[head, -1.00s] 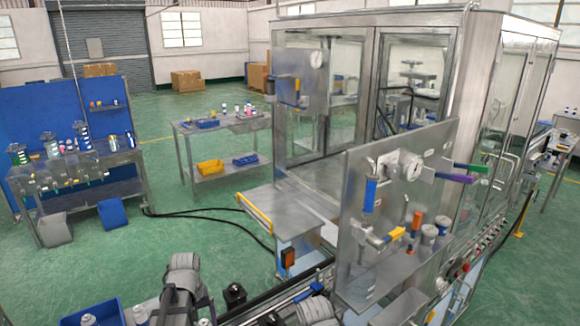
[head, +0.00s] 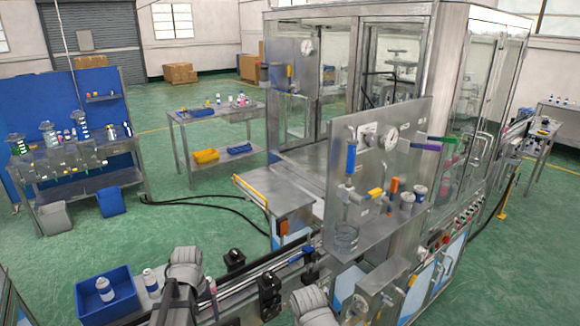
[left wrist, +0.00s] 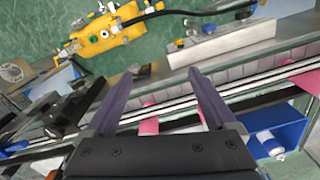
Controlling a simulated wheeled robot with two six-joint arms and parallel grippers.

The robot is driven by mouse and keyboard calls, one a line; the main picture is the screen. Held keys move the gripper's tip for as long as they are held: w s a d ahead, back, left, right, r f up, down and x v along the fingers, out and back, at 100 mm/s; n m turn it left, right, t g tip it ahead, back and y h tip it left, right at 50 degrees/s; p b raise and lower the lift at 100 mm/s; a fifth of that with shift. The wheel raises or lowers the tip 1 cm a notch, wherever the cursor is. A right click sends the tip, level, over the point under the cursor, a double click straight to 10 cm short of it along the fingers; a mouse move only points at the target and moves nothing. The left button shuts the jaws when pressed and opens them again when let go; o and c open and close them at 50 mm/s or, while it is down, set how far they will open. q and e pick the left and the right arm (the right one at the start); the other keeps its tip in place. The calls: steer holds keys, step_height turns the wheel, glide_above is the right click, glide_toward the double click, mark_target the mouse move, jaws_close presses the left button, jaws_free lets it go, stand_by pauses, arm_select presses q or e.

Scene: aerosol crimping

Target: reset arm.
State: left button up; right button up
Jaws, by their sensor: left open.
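My left arm (head: 186,272) rises at the bottom of the head view, in front of the conveyor line; its gripper cannot be made out there. In the left wrist view my left gripper (left wrist: 158,76) is open, its two dark fingers spread with nothing between them. The conveyor rails lie behind the fingers. My right arm (head: 314,304) shows only as a grey link at the bottom of the head view, and its gripper is out of sight.
A blue bin (head: 84,309) holds a white can (head: 105,289); another white can (head: 151,281) stands beside it. The valve panel (head: 340,215) and glazed cabinet (head: 480,90) stand at the right. Green floor (head: 170,225) is open at the left.

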arm_select(q)
steer(key=s+d+f+m+b, duration=0.4)
steer(key=s+d, duration=0.2)
steer(key=d, duration=0.3)
steer(key=s+d+f+m+y+b, duration=0.1)
steer(key=s+d+f+m+b, duration=0.3)
steer(key=d, duration=0.5)
steer(key=shift+s+d+f+b, duration=0.4)
steer(key=shift+s+f+b, duration=0.2)
steer(key=shift+s+f, duration=0.35)
steer(key=shift+s+r, duration=0.1)
steer(key=shift+r, duration=0.05)
